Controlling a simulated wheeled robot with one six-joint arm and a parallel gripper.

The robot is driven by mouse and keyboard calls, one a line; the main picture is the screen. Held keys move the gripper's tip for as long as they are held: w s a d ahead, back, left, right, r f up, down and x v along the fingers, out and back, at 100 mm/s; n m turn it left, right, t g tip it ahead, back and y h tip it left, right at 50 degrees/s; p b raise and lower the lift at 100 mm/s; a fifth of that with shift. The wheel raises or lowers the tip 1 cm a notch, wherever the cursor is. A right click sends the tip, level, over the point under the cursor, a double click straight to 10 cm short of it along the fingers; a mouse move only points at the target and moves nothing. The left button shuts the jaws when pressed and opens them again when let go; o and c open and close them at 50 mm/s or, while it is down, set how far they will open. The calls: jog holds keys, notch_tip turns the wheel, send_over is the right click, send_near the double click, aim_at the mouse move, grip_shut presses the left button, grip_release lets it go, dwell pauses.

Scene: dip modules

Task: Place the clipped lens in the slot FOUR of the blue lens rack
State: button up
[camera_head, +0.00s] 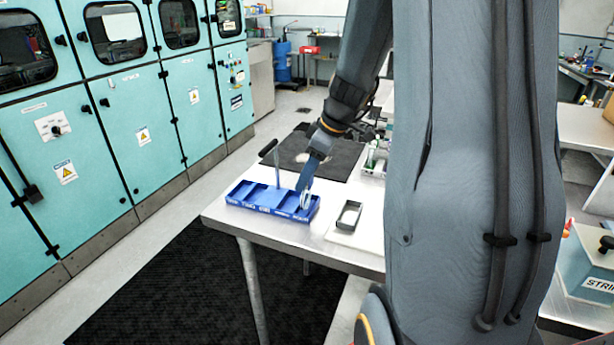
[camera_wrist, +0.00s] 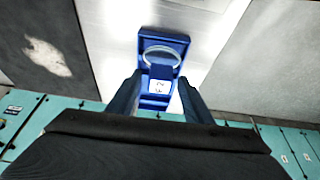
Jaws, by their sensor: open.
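The blue lens rack (camera_head: 262,196) lies on the metal table, with a row of compartments and small front labels that I cannot read surely. The clipped lens, a pale ring (camera_head: 305,200), is at the rack's right end in the head view. In the wrist view the ring (camera_wrist: 148,50) shows within the outline of the rack's (camera_wrist: 185,42) far end compartment, with a blue clip and a white numbered label (camera_wrist: 158,87) below it. My gripper (camera_wrist: 160,88) is open, its two fingers apart on either side of the clip. How deep the lens sits is hidden.
A pale plate with a dark-rimmed holder (camera_head: 348,215) lies just right of the rack. A thin post with a black top (camera_head: 268,148) rises by the rack. A dark mat (camera_head: 340,160) and small items (camera_head: 376,158) lie behind. Teal cabinets (camera_head: 130,110) stand left.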

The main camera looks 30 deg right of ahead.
jog(key=b+v, duration=0.2)
jog(key=v, duration=0.9)
jog(key=s+a+f+m+g+h, duration=0.1)
jog(key=s+a+f+m, duration=0.3)
jog(key=a, duration=0.5)
jog(key=s+a+f+m+g+h, duration=0.1)
jog(key=s+a+f+m, duration=0.3)
jog(key=s+a+f, duration=0.4)
notch_tip(320, 180, down, 3)
jog(key=shift+a+f+h, duration=0.1)
jog(key=shift+a+h, duration=0.3)
